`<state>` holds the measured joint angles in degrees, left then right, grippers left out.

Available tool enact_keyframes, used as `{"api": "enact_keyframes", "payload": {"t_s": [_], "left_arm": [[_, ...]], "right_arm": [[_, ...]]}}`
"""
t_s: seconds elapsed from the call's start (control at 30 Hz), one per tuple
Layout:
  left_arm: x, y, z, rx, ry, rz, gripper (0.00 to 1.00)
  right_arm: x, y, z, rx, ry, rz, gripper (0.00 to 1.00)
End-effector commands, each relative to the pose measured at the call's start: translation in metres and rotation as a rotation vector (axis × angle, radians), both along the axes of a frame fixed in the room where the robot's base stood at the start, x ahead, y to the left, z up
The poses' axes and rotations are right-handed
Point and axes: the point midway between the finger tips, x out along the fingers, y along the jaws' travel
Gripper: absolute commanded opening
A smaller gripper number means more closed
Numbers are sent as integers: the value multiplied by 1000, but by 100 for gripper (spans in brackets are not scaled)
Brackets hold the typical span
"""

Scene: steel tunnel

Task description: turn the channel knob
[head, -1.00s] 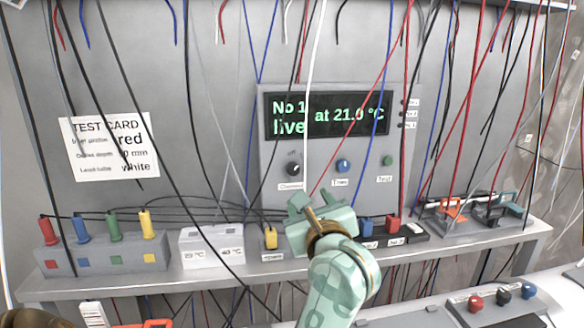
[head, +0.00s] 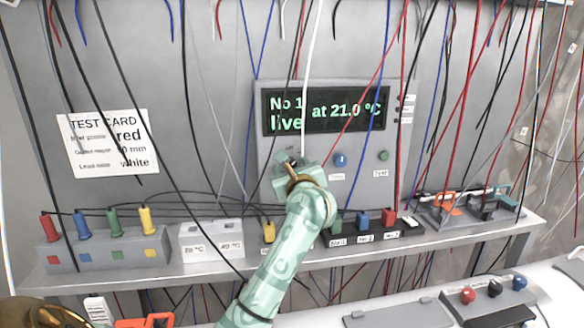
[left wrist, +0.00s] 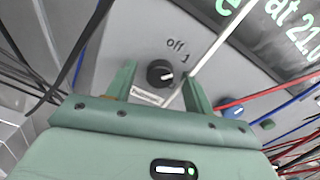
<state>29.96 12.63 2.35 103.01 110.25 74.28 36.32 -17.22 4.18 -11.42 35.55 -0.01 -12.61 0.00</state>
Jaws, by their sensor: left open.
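The channel knob (left wrist: 160,73) is black and round with a white pointer mark, on the grey instrument panel (left wrist: 125,35). In the left wrist view "off" and "1" are printed by it, and a partly covered label is below it. My left gripper (left wrist: 159,82) is open, with its two green fingers on either side of the knob in that view; I cannot tell whether they touch it. The display (head: 325,109) reads "No 1 live at 21.0 °C". My right gripper is not in view.
A blue knob (head: 340,159) and a green button (head: 383,155) are to the right. A white lead (left wrist: 215,48) passes close to the right finger. Many leads hang across the panel. Colored plugs (head: 113,222) and small boxes stand on the shelf (head: 480,236) below.

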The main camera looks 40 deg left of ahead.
Motion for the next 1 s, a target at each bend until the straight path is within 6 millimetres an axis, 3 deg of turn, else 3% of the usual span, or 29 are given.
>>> {"api": "enact_keyframes", "payload": {"t_s": [0.1,0.27,0.3,0.67,1.0], "left_arm": [[0,0,0,0,0,0,52],[0,0,0,0,0,0,10],[0,0,0,0,0,0,7],[0,-1,2,32,41,0,8],[0,-1,4,178,224,-1,8]], "right_arm": [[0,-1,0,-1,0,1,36],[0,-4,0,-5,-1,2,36],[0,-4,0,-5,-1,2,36],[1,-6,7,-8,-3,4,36],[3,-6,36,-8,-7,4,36]]}}
